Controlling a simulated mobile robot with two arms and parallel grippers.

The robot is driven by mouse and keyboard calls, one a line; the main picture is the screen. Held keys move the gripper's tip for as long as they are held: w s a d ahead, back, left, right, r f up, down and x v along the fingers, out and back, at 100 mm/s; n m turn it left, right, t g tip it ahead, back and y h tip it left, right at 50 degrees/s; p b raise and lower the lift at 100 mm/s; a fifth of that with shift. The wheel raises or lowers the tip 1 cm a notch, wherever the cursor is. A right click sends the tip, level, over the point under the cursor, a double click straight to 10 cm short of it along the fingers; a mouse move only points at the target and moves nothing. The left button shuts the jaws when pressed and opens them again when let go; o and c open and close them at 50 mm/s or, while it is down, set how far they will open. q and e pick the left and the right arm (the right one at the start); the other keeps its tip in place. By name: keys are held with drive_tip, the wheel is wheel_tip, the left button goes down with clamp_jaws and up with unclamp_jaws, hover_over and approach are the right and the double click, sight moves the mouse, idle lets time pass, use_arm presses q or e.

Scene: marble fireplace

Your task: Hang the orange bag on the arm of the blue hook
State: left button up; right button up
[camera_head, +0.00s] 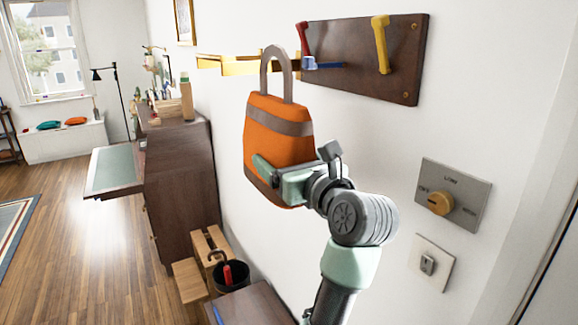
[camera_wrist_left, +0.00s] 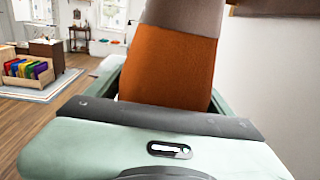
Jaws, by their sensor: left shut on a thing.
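The orange bag (camera_head: 272,132) hangs upright in the air with a grey-brown band and a stiff grey handle loop on top. My left gripper (camera_head: 287,178) is shut on its lower right side. In the left wrist view the orange bag (camera_wrist_left: 172,65) rises between the fingers. The blue hook (camera_head: 323,65) is on a dark wooden board on the wall, its arm pointing left. The handle's right leg is just left of the blue tip in the picture. I cannot tell whether they touch or differ in depth. My right gripper is out of view.
The dark board (camera_head: 352,80) also carries a red hook (camera_head: 303,38) and a yellow hook (camera_head: 381,45). A long yellow bar (camera_head: 225,63) passes behind the handle. A wall dial plate (camera_head: 455,195) and a switch (camera_head: 430,263) are right of my arm. A dark cabinet (camera_head: 180,185) stands left.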

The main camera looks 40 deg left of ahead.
use_arm(q)
drive_tip(key=shift+s+d+r, duration=0.1)
drive_tip(key=shift+s+r, duration=0.15)
drive_tip(key=shift+s, duration=0.05)
drive_tip(key=shift+w+d, duration=0.1)
drive_tip(key=shift+w+d+f, duration=0.1)
drive_tip(key=shift+w+d, duration=0.1)
drive_tip(key=shift+w, duration=0.4)
drive_tip(key=shift+w+d+f, duration=0.1)
drive_tip(key=shift+w+d, duration=0.1)
drive_tip(key=shift+w, duration=0.4)
drive_tip(key=w+d+f+b, duration=0.1)
drive_tip(key=w+d+f, duration=0.1)
drive_tip(key=w, duration=0.6)
drive_tip(key=shift+w+d, duration=0.3)
drive_tip(key=shift+d, duration=0.5)
